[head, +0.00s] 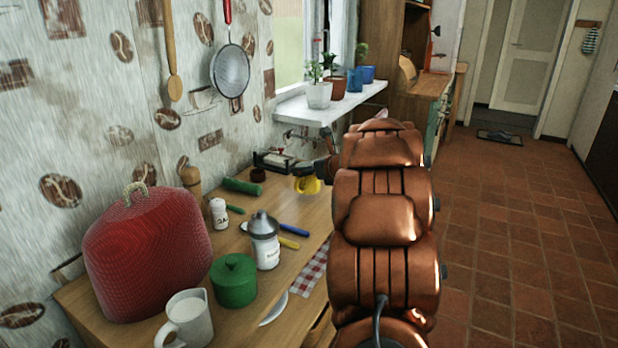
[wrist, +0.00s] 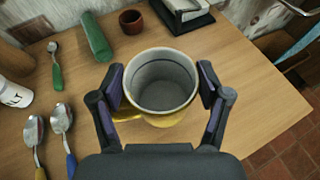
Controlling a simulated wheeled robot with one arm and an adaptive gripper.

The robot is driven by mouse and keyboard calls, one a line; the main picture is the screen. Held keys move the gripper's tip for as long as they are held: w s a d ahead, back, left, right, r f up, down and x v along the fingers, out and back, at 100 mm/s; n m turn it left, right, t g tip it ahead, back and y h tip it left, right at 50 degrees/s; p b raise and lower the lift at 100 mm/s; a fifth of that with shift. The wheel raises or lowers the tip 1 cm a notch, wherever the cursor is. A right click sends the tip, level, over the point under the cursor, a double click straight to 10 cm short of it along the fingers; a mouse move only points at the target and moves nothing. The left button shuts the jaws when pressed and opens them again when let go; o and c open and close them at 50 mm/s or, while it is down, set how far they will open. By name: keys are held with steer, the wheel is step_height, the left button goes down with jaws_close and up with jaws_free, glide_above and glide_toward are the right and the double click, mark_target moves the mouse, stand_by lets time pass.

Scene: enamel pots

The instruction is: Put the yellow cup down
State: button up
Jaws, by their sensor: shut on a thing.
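The yellow cup (wrist: 160,82) has a grey inside and its open mouth faces up toward the wrist camera. It also shows in the head view (head: 308,186), partly hidden by my arm. My gripper (wrist: 160,88) is shut on the cup, with one finger on each side of it. The wooden table (wrist: 245,75) lies under the cup. I cannot tell whether the cup's base touches the table.
A green roll (wrist: 94,37), a small brown pot (wrist: 131,21) and a dark holder (wrist: 183,14) stand beyond the cup. Spoons with green (wrist: 57,78), yellow (wrist: 40,173) and blue (wrist: 71,165) handles lie to the left. Bare tabletop lies to the cup's right.

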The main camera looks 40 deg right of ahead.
mark_target(314, 177)
steer(key=shift+f, duration=1.45)
steer(key=shift+f, duration=0.1)
steer(key=o, duration=1.3)
steer(key=shift+s, duration=0.1)
steer(key=v, duration=1.2)
steer(key=shift+a, duration=0.1)
